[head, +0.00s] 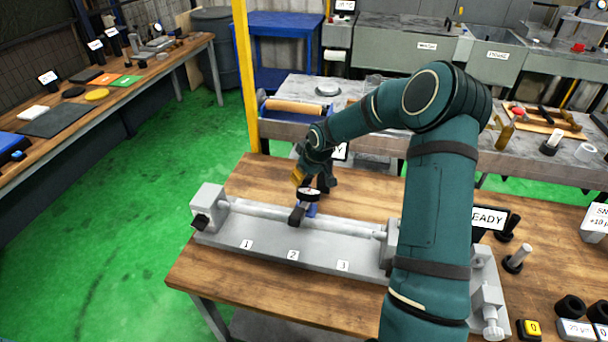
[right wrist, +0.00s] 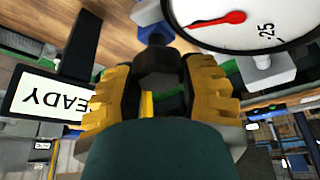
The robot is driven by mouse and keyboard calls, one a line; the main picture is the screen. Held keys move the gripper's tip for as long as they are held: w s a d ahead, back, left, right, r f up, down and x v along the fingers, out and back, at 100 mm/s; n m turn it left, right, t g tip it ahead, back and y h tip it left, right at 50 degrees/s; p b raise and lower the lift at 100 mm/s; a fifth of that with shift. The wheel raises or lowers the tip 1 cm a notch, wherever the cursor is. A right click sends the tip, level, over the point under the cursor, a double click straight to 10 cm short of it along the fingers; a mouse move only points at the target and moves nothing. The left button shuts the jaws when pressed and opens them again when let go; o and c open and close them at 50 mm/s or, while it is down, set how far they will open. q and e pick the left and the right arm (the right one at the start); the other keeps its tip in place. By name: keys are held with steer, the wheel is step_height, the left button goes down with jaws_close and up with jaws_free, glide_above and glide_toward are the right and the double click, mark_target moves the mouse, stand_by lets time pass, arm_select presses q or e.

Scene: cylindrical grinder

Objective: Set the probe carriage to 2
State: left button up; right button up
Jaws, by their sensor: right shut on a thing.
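The probe carriage (head: 311,210) is a small blue block with a black part in front, standing at the rod of the grey grinder bed (head: 320,243). It appears roughly in line with the label 2 (head: 293,255), between label 1 (head: 247,244) and label 3 (head: 343,266); the exact alignment is hard to tell. A round dial (head: 308,194) sits on it; in the right wrist view the dial (right wrist: 240,22) has a red needle. My right gripper (head: 304,175) is shut on the carriage's black post (right wrist: 157,68), between its yellow fingers. My left gripper is out of view.
My right arm hides the bed's right part. A yellow column (head: 246,80) rises behind the table. Green floor is open at left.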

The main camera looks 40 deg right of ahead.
steer(key=o, duration=1.3)
steer(key=shift+f, duration=0.1)
steer(key=v, duration=1.2)
steer(key=shift+d, duration=0.1)
